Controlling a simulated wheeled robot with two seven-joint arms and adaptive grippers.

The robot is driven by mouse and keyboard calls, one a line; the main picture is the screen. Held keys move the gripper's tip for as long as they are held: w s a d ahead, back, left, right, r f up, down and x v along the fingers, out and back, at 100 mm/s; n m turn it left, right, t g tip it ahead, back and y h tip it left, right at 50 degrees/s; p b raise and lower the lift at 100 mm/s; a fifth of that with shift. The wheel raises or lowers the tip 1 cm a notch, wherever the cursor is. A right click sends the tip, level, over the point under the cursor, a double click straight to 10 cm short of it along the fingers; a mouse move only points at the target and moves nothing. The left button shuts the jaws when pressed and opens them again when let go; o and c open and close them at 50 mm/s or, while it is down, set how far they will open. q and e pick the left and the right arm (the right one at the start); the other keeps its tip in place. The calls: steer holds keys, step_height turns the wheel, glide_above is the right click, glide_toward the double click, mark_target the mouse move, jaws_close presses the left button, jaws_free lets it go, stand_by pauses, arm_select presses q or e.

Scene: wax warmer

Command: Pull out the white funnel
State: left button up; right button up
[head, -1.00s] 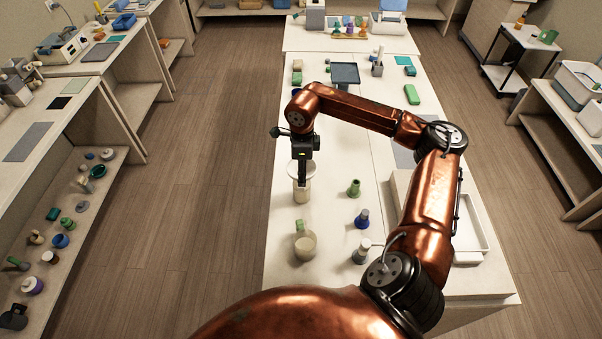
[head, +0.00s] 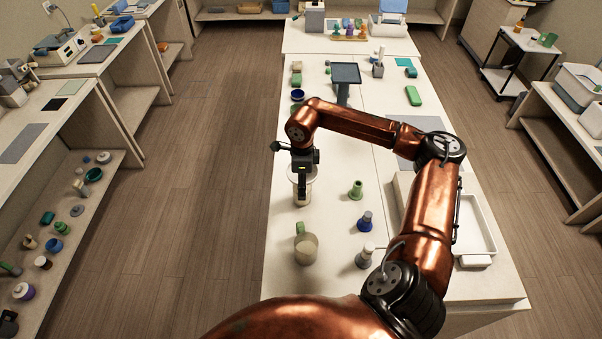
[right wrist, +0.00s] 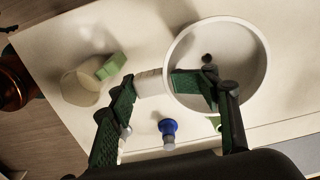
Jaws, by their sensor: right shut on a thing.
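The white funnel (right wrist: 258,55) shows as a wide round bowl with a dark hole in the right wrist view. In the head view its pale rim (head: 315,174) shows on both sides of my gripper, above a cream jar (head: 302,201). My right gripper (right wrist: 152,83) is shut on a white tab at the funnel's rim, with a green-padded finger on each side. In the head view my right gripper (head: 302,191) points down in front of the funnel and hides part of it. I cannot tell whether the funnel still touches the jar. My left gripper is not in view.
A cream mug with a green block (head: 305,248) stands nearer on the bench. A green bottle (head: 356,190), a blue bottle (head: 365,221) and a grey-white bottle (head: 366,255) stand to the right. A white tray (head: 478,225) lies at the bench's right edge.

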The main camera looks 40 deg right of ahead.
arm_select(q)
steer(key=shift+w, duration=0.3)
arm_select(e)
steer(key=shift+s+a+f, duration=0.1)
steer(key=shift+s+a, duration=0.1)
steer(key=shift+s, duration=0.05)
steer(key=shift+s+a, duration=0.1)
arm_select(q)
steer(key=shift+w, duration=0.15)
arm_select(e)
steer(key=shift+s+a, duration=0.15)
steer(key=shift+s, duration=0.05)
steer(key=shift+s+a, duration=0.1)
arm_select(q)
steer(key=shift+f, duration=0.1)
arm_select(e)
steer(key=shift+s+a, duration=0.25)
steer(key=shift+o, duration=0.5)
steer(key=shift+s, duration=0.1)
